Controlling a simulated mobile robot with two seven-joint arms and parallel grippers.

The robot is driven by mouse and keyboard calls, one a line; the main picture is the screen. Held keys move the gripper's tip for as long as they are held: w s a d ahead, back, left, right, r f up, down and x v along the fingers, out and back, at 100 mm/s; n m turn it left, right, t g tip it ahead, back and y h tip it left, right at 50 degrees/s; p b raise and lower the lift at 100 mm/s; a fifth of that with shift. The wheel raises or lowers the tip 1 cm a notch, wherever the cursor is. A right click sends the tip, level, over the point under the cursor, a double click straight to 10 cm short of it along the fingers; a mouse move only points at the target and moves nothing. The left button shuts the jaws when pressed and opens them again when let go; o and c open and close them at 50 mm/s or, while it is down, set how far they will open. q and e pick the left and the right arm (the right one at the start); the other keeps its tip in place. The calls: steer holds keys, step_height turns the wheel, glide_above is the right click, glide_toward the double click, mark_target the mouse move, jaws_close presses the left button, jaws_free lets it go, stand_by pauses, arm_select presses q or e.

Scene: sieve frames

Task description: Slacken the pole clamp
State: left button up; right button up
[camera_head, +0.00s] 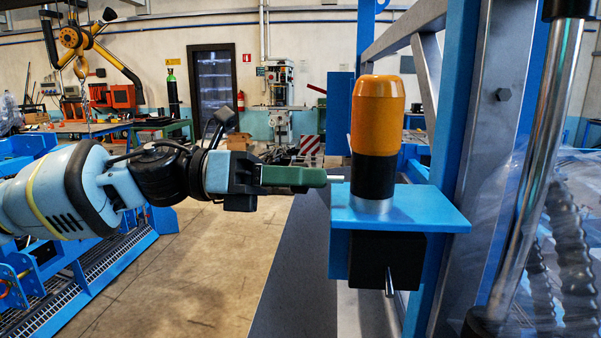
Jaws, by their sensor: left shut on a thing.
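My left gripper (322,178) reaches in from the left, its green fingers closed and level. A short thin pale metal rod (336,178) shows at the fingertips, between them and the blue bracket (440,212). The gripper appears shut on this rod; whether the rod belongs to the clamp I cannot tell. The bracket carries an upright orange and black beacon (378,115) on a silver collar (371,205). A black block (374,258) sits under the bracket plate, with a small metal lever (389,283) sticking down at its front. My right gripper is not in view.
A shiny upright pole (537,150) stands at the right, beside a blue and grey frame (455,110). Spiral shafts (570,250) stand behind clear sheeting. Blue racks (90,270) lie at the lower left. The floor (200,270) below my left arm is clear.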

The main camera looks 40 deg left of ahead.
arm_select(q)
steer(key=n, duration=0.2)
steer(key=shift+n, duration=0.4)
steer(key=n+p, duration=0.1)
steer(key=n, duration=0.3)
steer(key=shift+n, duration=0.3)
steer(key=n, duration=0.3)
steer(key=shift+n, duration=0.3)
steer(key=n+p, duration=0.1)
steer(key=n, duration=1)
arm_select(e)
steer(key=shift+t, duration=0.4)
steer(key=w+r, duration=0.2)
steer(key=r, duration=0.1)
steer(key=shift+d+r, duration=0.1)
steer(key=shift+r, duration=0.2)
arm_select(q)
steer(key=o, duration=1)
steer(key=shift+p, duration=0.3)
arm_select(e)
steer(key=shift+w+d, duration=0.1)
